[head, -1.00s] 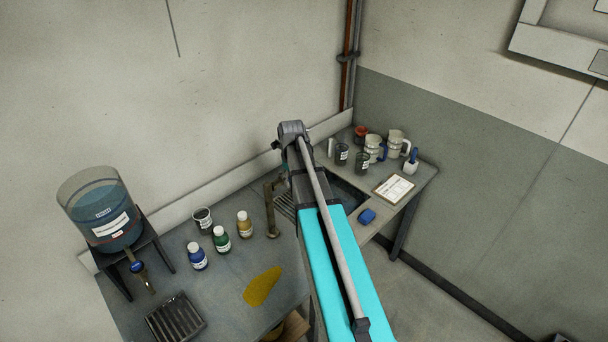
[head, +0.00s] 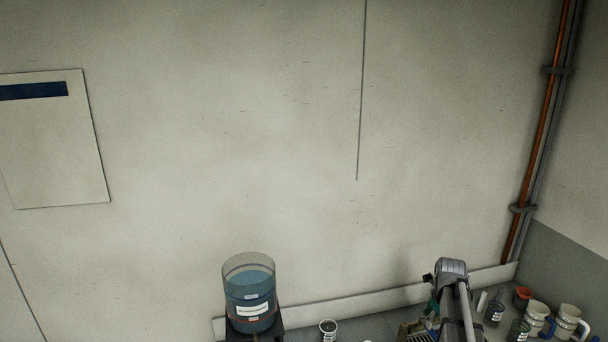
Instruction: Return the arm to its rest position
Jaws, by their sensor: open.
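My arm (head: 455,300) shows at the bottom right of the head view, reaching out over the bench. My gripper is not clearly seen; the arm's far end hides it or it lies out of sight. Whether anything is near its fingers cannot be seen.
A clear tank of blue liquid (head: 250,296) stands on a dark stand (head: 270,331) left of the arm. A small labelled cup (head: 328,329) is between them. Several cups and jugs (head: 568,322) stand right of the arm. Pipes (head: 540,130) run up the wall corner.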

